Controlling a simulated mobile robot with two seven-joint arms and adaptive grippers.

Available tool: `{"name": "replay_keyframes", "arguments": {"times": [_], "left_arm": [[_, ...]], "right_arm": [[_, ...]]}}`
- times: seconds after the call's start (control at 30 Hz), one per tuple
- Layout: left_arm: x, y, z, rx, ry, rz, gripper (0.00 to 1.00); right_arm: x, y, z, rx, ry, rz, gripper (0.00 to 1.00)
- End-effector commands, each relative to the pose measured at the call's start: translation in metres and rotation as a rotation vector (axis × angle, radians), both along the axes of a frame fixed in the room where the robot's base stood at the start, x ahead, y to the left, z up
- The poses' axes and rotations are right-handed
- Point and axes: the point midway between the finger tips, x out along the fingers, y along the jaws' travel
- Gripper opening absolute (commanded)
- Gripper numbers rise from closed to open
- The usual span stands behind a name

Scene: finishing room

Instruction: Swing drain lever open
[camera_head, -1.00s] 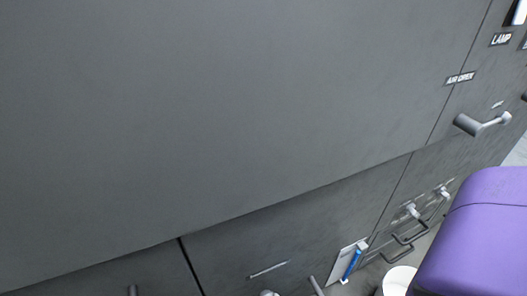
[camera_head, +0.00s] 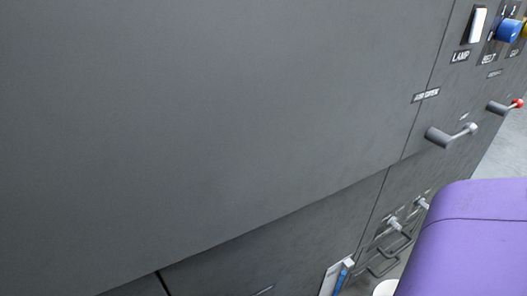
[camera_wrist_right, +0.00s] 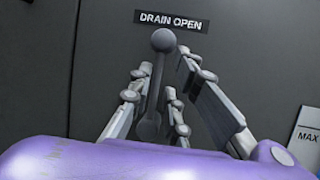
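The drain lever (camera_wrist_right: 163,42), a grey rod with a round ball end, stands out from a dark panel in the right wrist view. The label "DRAIN OPEN" (camera_wrist_right: 171,20) is on the panel just above its ball. My right gripper (camera_wrist_right: 172,82) is open. Its grey fingers lie on either side of the lever, with gaps visible; contact cannot be told. The lever itself does not show in the head view. My left gripper is not in view.
A grey cabinet (camera_head: 230,110) fills most of the head view. At right are an air lever (camera_head: 440,137), a red-tipped lever (camera_head: 505,107), a lamp switch (camera_head: 477,25) and a blue knob (camera_head: 508,31). Looped handles (camera_head: 388,255) and a blue-marked gauge (camera_head: 341,277) sit lower.

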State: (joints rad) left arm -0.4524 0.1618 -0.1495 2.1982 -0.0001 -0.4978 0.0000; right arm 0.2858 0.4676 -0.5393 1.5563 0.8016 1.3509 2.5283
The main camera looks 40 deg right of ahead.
Motion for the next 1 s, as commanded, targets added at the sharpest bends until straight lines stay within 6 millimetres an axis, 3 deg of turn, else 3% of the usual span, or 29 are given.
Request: {"name": "replay_keyframes", "arguments": {"times": [0.47, 0.8, 1.0], "left_arm": [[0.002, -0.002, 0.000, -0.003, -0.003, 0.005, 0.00], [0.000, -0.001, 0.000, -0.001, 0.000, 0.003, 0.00], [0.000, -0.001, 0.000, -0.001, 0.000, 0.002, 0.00]], "right_arm": [[-0.007, 0.003, -0.005, -0.003, 0.013, 0.006, 0.29], [-0.055, 0.007, -0.026, -0.004, 0.014, 0.005, 0.29], [-0.071, 0.007, -0.033, -0.003, 0.013, 0.004, 0.29]]}}
